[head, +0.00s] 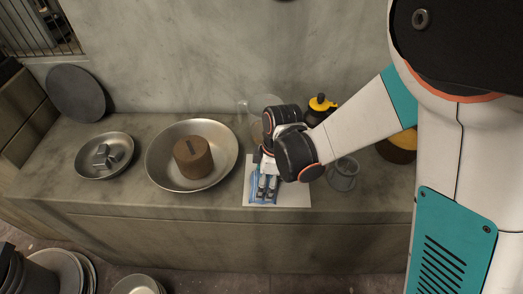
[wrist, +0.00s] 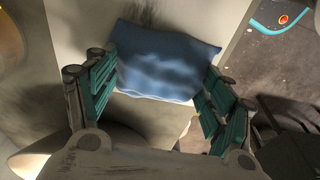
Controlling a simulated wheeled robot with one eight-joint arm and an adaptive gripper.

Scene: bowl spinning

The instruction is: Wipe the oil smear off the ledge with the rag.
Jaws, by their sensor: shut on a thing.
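The rag (wrist: 165,62) is a blue cushion-like cloth between the fingers of my gripper (wrist: 157,92) in the wrist view. My gripper is shut on it, a finger on each side. In the head view my gripper (head: 265,184) points down over a pale sheet (head: 296,195) on the ledge (head: 120,190), and only slivers of the blue rag (head: 252,186) show. In the wrist view dark smudges lie beyond and to the left of the rag; I cannot tell whether these are the oil smear or shadow. Whether the rag touches the surface is unclear.
A large metal bowl (head: 157,176) with a brown block (head: 193,160) stands left of my gripper. A smaller bowl (head: 84,164) with grey pieces is farther left. A glass (head: 343,174) stands close on the right, a yellow-and-black bottle (head: 319,104) behind. The ledge's front edge is near.

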